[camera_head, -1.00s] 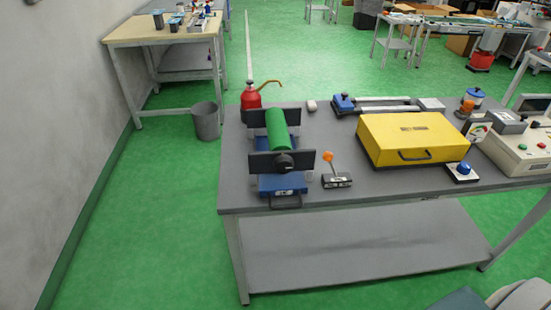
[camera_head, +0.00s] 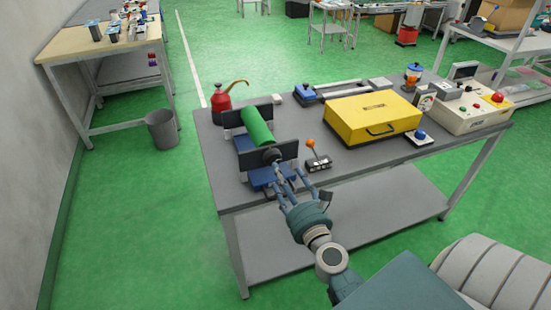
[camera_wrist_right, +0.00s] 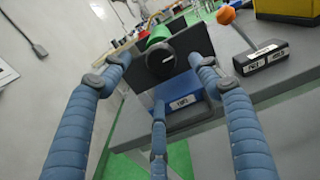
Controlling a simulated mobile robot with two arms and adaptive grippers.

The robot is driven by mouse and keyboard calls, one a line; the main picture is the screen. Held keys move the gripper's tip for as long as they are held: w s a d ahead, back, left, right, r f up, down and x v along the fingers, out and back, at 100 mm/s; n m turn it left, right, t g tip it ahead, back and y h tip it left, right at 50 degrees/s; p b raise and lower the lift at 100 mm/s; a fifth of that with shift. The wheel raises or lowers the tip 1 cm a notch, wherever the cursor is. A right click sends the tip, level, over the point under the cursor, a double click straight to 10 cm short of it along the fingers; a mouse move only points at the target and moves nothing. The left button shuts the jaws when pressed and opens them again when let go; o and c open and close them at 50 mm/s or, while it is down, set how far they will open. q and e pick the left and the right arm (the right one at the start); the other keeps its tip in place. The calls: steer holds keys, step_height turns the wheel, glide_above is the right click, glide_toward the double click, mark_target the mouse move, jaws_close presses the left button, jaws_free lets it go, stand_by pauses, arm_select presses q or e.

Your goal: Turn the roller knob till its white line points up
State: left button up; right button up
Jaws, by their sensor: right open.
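The roller knob (camera_head: 272,156) is black and round, on the front plate of the roller unit, below the end of the green roller (camera_head: 258,126). In the right wrist view the knob (camera_wrist_right: 161,59) shows a short whitish mark, which looks slanted rather than upright. My right gripper (camera_head: 286,178) is open in front of the knob. In the wrist view its blue fingers spread left, right and below the knob, with a visible gap and nothing between them. Whether any fingertip touches the knob is unclear. My left gripper is not in view.
A lever with an orange ball (camera_head: 310,144) stands close to the right of the knob. A yellow case (camera_head: 372,117), a blue dial (camera_head: 420,134) and a control box (camera_head: 475,113) are farther right. A red can (camera_head: 221,103) stands behind the roller.

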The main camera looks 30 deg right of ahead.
mark_target(274, 159)
steer(key=p+x, duration=0.1)
steer(key=x, duration=0.7)
steer(key=shift+a, duration=0.15)
steer(key=shift+c, duration=0.2)
steer(key=c, duration=1.1)
